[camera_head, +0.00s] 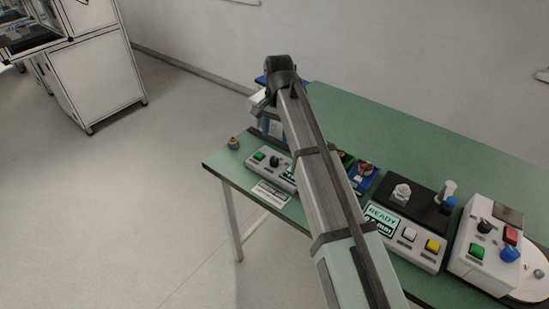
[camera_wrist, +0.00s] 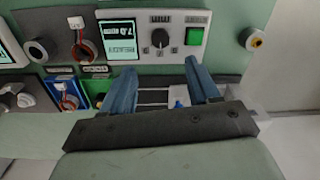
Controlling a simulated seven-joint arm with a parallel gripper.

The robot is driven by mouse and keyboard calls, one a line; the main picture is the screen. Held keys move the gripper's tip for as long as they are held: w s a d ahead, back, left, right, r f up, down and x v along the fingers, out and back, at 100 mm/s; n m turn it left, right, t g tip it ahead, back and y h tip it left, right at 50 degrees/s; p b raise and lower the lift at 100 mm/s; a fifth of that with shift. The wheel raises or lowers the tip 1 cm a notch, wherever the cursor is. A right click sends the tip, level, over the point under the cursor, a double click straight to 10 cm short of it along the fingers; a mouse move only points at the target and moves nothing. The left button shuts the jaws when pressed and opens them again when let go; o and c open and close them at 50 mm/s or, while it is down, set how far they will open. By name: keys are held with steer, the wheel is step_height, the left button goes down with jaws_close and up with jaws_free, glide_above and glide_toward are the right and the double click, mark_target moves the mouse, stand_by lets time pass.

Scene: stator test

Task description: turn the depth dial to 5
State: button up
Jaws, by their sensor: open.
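A black dial (camera_wrist: 160,38) sits on a white control box (camera_wrist: 175,52) in the wrist view, between a lit screen (camera_wrist: 118,30) and a green button (camera_wrist: 194,36). The screen seems to read 7.0 mm; the dial's scale is too small to read. In the head view the dial (camera_head: 274,161) stands right of the green button (camera_head: 259,155), and my arm hides part of the box. My gripper (camera_wrist: 163,76) is open, its two blue fingers apart and nothing seen held. In the head view my gripper (camera_head: 271,127) is above the table's far left part, behind the box.
A small round part (camera_head: 233,143) stands near the left edge of the green table (camera_head: 430,140). Blue and green fixtures with coils (camera_head: 365,172) lie right of my arm. Farther right are a READY box (camera_head: 408,234) and a white box (camera_head: 492,250) with another black knob.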

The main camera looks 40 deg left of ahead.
mark_target(274, 160)
steer(key=f, duration=1.1)
steer(key=shift+s+a+f, duration=0.1)
steer(key=shift+a+f, duration=0.1)
steer(key=shift+f, duration=0.05)
steer(key=c, duration=1)
